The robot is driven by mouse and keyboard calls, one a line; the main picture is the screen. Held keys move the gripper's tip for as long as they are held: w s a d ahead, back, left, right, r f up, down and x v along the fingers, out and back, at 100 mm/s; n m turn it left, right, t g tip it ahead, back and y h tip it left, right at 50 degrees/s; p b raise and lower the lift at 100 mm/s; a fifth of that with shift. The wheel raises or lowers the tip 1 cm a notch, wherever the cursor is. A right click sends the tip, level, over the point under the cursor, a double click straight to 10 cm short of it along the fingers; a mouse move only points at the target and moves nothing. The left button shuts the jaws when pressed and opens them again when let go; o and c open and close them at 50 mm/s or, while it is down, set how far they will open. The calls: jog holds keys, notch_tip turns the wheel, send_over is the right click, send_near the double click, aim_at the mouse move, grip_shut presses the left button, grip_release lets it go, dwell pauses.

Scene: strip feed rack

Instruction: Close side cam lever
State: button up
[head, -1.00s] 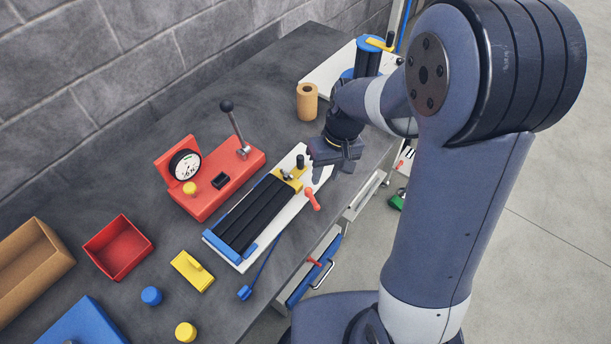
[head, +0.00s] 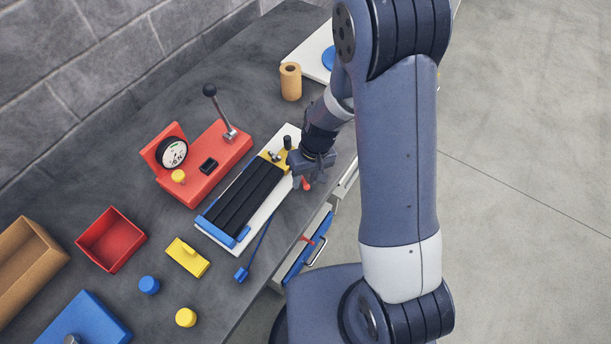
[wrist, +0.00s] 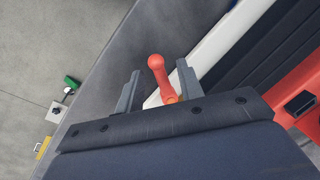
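The side cam lever is a red-orange handle with a rounded knob (wrist: 158,72) at the right side of the strip feed rack. In the head view only its tip (head: 306,184) shows below my gripper. The rack has dark channels (head: 240,200), blue end pieces and a yellow block (head: 275,160) on a white base plate (head: 265,216). My gripper (head: 306,178) is over the rack's right edge at the lever. In the wrist view my gripper (wrist: 156,88) is open, with the lever between its two fingers and a gap on each side.
A red press fixture (head: 205,165) with a gauge and a tall black-knobbed lever stands left of the rack. A brown roll (head: 290,82) stands behind. A red bin (head: 111,240), yellow block (head: 188,257) and round caps lie at front left. A blue-fronted drawer (head: 306,250) is open below the bench edge.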

jog(key=shift+c, duration=0.2)
grip_shut()
jog(key=shift+a, duration=0.1)
dwell(0.4)
jog(key=m, duration=0.1)
jog(key=m+b, duration=0.1)
jog(key=a+m, duration=0.1)
jog(key=shift+s+a+m+t, duration=0.1)
jog(key=shift+s+m+t, duration=0.2)
jog(key=shift+t, duration=0.1)
jog(key=a+m, duration=0.1)
jog(key=m, duration=0.1)
jog(key=shift+m, duration=0.4)
jog(key=m, duration=0.1)
jog(key=a+m+t, duration=0.1)
jog(key=m, duration=0.1)
jog(key=shift+w+a+r+p, duration=0.1)
jog(key=shift+w+r+p, duration=0.1)
jog(key=shift+p, duration=0.2)
jog(key=shift+w+a+f+m+p, duration=0.1)
jog(key=shift+a+m+p, duration=0.1)
jog(key=shift+m+p, duration=0.3)
jog(key=shift+w+a+m+p, duration=0.1)
jog(key=shift+a+m+p, duration=0.05)
jog(key=shift+m, duration=0.55)
